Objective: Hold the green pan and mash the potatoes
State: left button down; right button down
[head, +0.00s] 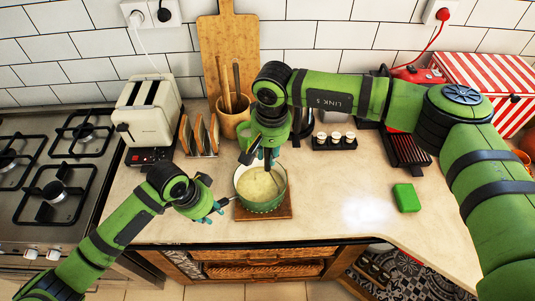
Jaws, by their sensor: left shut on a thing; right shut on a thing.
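The green pan (262,206) stands on a brown wooden board (290,213) near the counter's front edge. Pale yellow mash or potatoes (258,184) fill it. My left gripper (219,205) is at the pan's left side, shut on its handle, which is mostly hidden by the fingers. My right gripper (260,153) is above the pan's back rim, pointing down. It is shut on a thin dark tool, apparently the masher (268,162), which reaches down toward the pan. The masher's lower end is not clear to see.
A gas stove (50,165) is at the left. A cream toaster (149,112), toast rack (200,135), utensil pot (232,118) and spice jars (335,138) stand behind the pan. A green block (407,197) lies right, with clear counter between.

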jog(key=shift+w+r, duration=0.1)
jog(key=shift+r, duration=4.7)
pick_arm(q)
jog(key=c, duration=0.8)
grip_release()
jog(key=shift+c, duration=0.2)
jog(key=v, duration=1.2)
